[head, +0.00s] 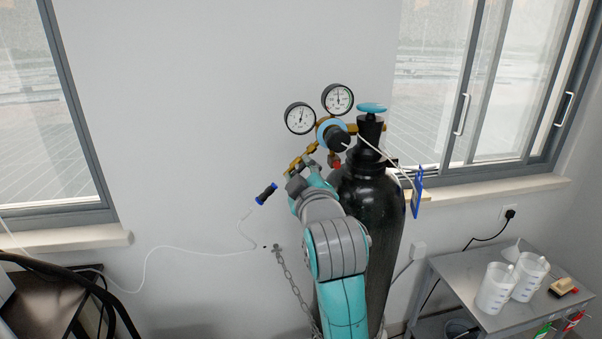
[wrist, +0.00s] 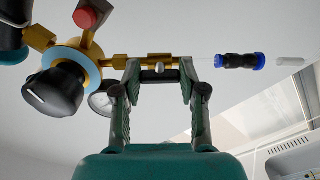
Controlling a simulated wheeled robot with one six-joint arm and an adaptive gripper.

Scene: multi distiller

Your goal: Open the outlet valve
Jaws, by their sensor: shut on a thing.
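A brass regulator with a blue ring and a black knob (head: 338,138) sits on the black gas cylinder (head: 384,225). Its black knob also shows in the wrist view (wrist: 53,90). In the head view my gripper (head: 303,172) is at the outlet, left of the cylinder; my arm partly hides the contact.
Two round gauges (head: 299,118) stand above the regulator. A teal handwheel (head: 371,107) tops the cylinder. A black and blue connector (head: 265,194) with a thin white hose lies left of my gripper. A grey cart (head: 456,280) with white jugs stands at right.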

